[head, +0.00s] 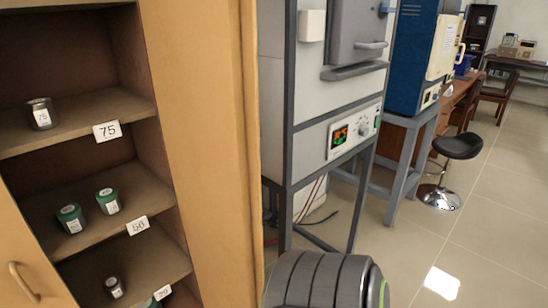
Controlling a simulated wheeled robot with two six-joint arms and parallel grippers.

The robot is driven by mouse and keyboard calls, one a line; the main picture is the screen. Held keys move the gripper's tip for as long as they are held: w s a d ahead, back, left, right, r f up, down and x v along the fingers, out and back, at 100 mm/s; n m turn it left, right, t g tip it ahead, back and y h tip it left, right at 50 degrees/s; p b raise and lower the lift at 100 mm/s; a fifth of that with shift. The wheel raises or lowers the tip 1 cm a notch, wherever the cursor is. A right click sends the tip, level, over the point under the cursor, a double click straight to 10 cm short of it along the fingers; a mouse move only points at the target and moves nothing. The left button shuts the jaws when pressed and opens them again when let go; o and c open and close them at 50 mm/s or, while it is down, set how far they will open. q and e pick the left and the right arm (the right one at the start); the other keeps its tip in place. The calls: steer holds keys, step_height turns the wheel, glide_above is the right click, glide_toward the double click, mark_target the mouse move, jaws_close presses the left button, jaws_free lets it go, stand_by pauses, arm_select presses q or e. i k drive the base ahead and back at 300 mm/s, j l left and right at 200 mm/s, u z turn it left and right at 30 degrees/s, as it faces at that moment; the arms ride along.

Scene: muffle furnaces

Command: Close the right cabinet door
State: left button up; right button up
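The cabinet (70,137) stands at the left with its shelves exposed. A plain tan wooden panel (200,130) runs along the right side of the opening, apparently the right cabinet door standing open; no handle shows on this face. Another tan door panel (45,298) with a curved handle (24,282) shows at the lower left, covering part of the opening. Neither of my grippers is in view.
Labelled shelves hold small jars, including a grey one (41,114) and green-lidded ones (71,218). A furnace on a grey frame (335,130) stands just right of the panel. A blue furnace (412,60) and stool (457,147) are farther back. Tiled floor (485,230) is clear at right.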

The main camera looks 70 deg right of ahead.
mark_target(203, 54)
steer(key=k+l+z, duration=0.1)
steer(key=l+z, duration=0.3)
steer(key=l, duration=1.7)
